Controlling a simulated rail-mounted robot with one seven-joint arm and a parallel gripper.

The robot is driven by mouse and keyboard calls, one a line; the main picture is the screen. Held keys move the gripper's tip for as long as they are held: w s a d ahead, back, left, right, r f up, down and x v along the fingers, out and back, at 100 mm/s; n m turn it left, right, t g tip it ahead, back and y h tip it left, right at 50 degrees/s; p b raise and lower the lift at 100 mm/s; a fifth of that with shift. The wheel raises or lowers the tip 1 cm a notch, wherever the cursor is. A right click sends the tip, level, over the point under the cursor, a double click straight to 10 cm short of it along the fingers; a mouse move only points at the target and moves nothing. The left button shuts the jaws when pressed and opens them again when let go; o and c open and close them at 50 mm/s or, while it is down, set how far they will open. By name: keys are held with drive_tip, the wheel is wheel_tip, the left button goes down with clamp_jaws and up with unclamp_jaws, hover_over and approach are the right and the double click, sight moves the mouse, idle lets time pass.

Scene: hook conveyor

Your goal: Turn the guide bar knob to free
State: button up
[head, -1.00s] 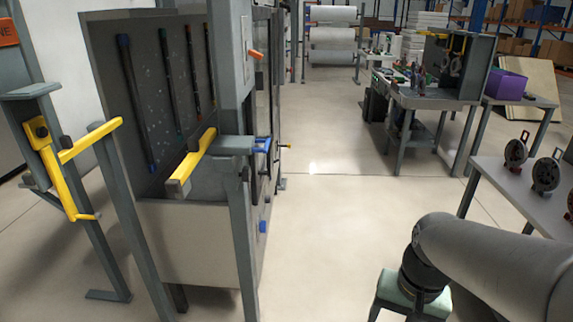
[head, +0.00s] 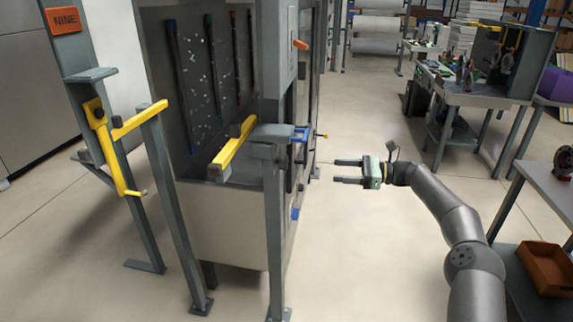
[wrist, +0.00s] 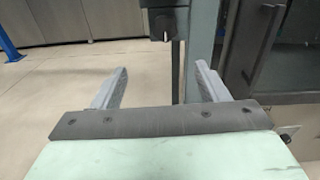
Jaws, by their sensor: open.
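In the head view my gripper (head: 348,171) is open and empty, its two fingers pointing left toward the grey machine frame, apart from it. In the wrist view the open fingers (wrist: 158,90) flank a grey post. A dark box with a small rotary knob (wrist: 166,35) with a pale mark sits on that post, beyond the fingertips; I cannot tell whether it is the guide bar knob or read its setting. No label reading free is legible.
A blue knob (head: 295,213) is low on the machine's right side. A workbench (head: 470,92) stands at back right. The aisle floor is clear.

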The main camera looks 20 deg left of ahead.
sight(287, 164)
drive_tip(key=shift+m+t+y, duration=0.3)
drive_tip(key=a+p, duration=0.1)
drive_tip(key=a, duration=0.4)
drive_tip(key=s+a+p, duration=0.1)
drive_tip(key=a, duration=0.5)
drive_tip(key=s+a+p, duration=0.1)
drive_tip(key=a, duration=0.4)
drive_tip(key=shift+a+f, duration=0.15)
drive_tip(key=c, duration=1)
